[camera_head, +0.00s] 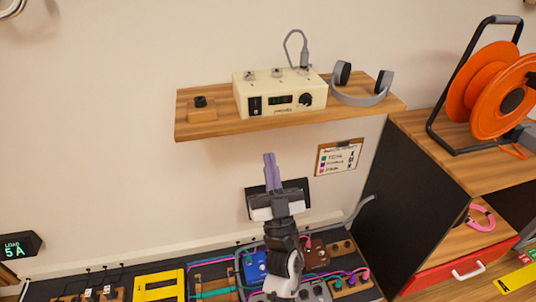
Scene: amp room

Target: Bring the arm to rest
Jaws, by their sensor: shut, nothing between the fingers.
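My gripper (270,158) is in the middle of the head view, with its two purple fingers pointing up. The fingers are together and hold nothing. The gripper is in front of the pale wall, below the wooden shelf, and appears apart from it. My arm reaches up from the bottom of the picture, over the board of pedals, and hides part of that board and part of a dark panel behind the wrist.
A wooden shelf (225,127) carries a cream amplifier (281,95), headphones (364,98) and a small wooden block (202,110). A clipboard (339,157) hangs below. An orange cable reel (495,90) stands on the right cabinet (455,150).

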